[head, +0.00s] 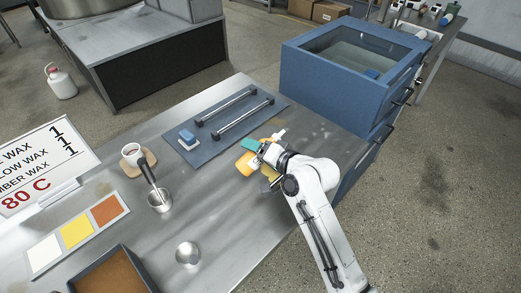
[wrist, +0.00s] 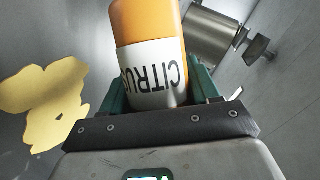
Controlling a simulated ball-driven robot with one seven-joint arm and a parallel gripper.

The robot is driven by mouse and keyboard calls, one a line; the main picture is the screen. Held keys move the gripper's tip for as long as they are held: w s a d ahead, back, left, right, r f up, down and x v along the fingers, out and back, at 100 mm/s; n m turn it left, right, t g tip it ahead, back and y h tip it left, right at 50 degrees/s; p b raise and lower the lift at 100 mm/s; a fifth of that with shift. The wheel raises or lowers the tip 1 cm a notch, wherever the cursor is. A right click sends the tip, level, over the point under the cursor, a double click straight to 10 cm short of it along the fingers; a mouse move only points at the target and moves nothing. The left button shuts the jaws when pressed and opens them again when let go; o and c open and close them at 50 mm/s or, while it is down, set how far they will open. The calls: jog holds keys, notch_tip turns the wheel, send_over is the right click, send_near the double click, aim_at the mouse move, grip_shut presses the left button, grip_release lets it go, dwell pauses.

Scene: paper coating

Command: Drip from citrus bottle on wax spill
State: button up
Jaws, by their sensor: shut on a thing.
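The citrus bottle (head: 246,166) is orange with a white nozzle, and lies tilted over the steel table in the head view. In the wrist view the bottle (wrist: 150,25) shows a white label reading CITRUS, upside down. My gripper (head: 259,151) is shut on it, with teal fingers on both sides of the bottle in the wrist view. The wax spill (wrist: 42,100) is a flat pale yellow blotch on the table, left of the bottle and apart from it in the wrist view. In the head view my arm and the bottle largely hide the spill.
A metal pot (head: 158,206), white cup (head: 132,149) and small bowl (head: 188,253) stand left.

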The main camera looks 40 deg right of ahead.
jog(key=shift+w+a+f+m+t+y+b, duration=0.1)
jog(key=shift+a+f+m+t+y+b, duration=0.45)
jog(key=shift+m+b, duration=0.45)
jog(key=shift+a+f+m+t+y+b, duration=0.15)
jog(key=shift+f+m+t+y+b, duration=0.1)
jog(key=shift+f+m+y+b, duration=0.5)
jog(key=shift+f+m, duration=0.15)
jog(key=shift+m, duration=0.5)
jog(key=shift+m+t+b, duration=0.5)
jog(key=shift+m+b, duration=0.05)
jog(key=shift+m, duration=0.05)
jog(key=shift+w+r, duration=0.1)
jog(key=shift+r, duration=0.15)
jog(key=shift+m, duration=0.6)
jog(key=shift+r, duration=0.1)
jog(key=shift+d+r+m+t, duration=0.25)
jog(key=shift+m+t, duration=0.15)
jog(key=shift+m, duration=0.2)
